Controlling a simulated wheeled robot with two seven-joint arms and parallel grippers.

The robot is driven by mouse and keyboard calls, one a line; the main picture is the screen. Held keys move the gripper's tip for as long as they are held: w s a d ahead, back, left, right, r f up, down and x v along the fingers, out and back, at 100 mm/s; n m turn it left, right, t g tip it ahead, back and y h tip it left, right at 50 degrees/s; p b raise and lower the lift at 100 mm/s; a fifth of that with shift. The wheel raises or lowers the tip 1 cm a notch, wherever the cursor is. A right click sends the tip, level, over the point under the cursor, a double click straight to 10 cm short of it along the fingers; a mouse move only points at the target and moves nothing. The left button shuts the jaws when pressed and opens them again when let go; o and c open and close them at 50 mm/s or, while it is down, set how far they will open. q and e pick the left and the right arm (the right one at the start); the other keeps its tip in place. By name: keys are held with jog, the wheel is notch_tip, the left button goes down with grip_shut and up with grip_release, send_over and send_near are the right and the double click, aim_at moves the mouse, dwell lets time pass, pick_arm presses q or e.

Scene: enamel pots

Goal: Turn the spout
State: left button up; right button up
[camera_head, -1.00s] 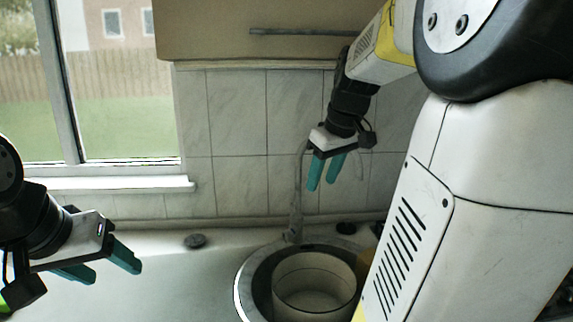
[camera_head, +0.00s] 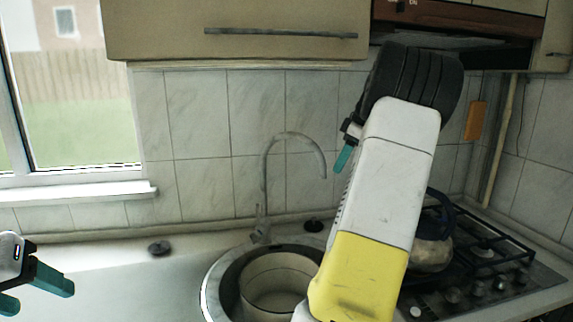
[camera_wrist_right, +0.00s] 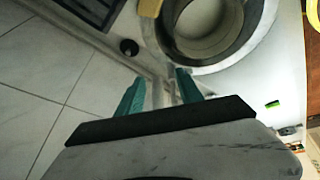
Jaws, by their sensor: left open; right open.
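The grey tap spout (camera_head: 290,138) arches up from its base behind the round sink (camera_head: 207,287). Its free end points down on the right. My right gripper (camera_head: 343,158) is just right of that end in the head view, partly hidden by my own arm, and looks apart from it. In the right wrist view my right gripper (camera_wrist_right: 160,90) has its two teal fingers spread. A pale strip shows between and beyond them, but I cannot tell whether it is tap or counter edge. My left gripper (camera_head: 40,296) is open and empty at the far left.
A pot (camera_head: 262,282) sits in the sink. A kettle (camera_head: 432,250) stands on the gas hob (camera_head: 490,275) at right. A cupboard (camera_head: 240,15) hangs above the tiled wall. A dark round plug (camera_head: 160,248) lies on the counter.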

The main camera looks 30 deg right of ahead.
aim_at(321, 153)
jog(key=w+a, duration=0.1)
jog(key=w, duration=0.1)
jog(key=w+a, duration=0.1)
jog(key=w, duration=0.1)
jog(key=w+a, duration=0.1)
jog(key=w, duration=0.2)
jog(key=shift+x, duration=1)
jog(key=shift+w+a+f, duration=0.15)
jog(key=shift+f, duration=0.35)
grip_shut()
